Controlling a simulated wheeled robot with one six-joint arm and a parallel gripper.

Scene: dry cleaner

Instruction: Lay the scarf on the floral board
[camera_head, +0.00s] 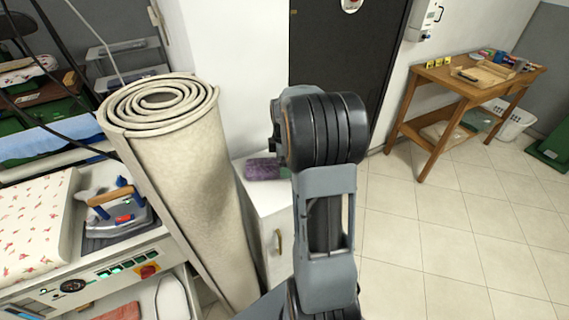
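The floral board (32,225), white with small red flowers, is at the left edge, on top of an ironing station with a control panel. Its visible top is bare, and it is cut off by the picture's edge. A purple folded cloth (262,169), perhaps the scarf, lies on a white cabinet (266,207) behind my arm. My arm rises in the middle of the view and hides part of the cabinet top. My gripper does not show.
An iron (120,212) stands right of the board. A tall rolled carpet (185,180) stands between the board and the cabinet. A wooden table (455,90) with small items is at the back right. The tiled floor (450,250) at right is clear.

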